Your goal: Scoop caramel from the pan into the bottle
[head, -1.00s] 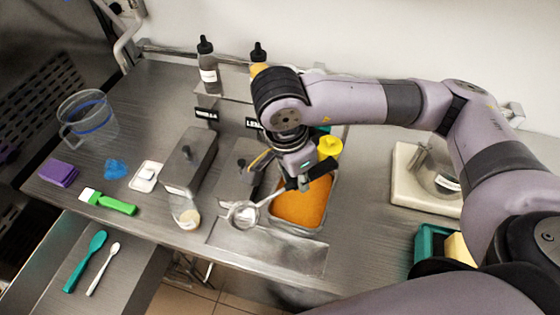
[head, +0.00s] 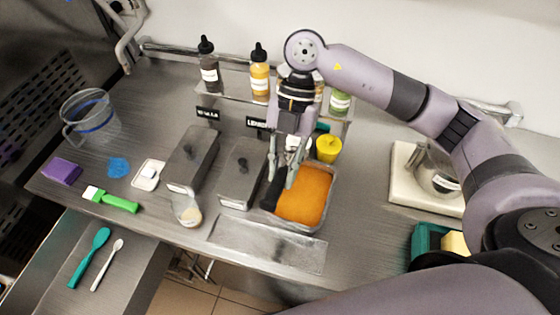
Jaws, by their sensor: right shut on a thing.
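The pan (head: 326,209) of orange caramel (head: 303,192) sits in the counter, right of two lidded metal bins. My right gripper (head: 281,180) points down at the pan's left edge. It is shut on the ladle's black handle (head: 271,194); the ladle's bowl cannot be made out. A small clear bottle (head: 187,211) with some pale beige content stands at the front of the left bin. My left gripper is out of view.
Lidded bins (head: 191,160) and (head: 241,172) stand left of the pan. A yellow-lidded container (head: 328,148) is behind it. A scale (head: 405,180) with a jug stands right.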

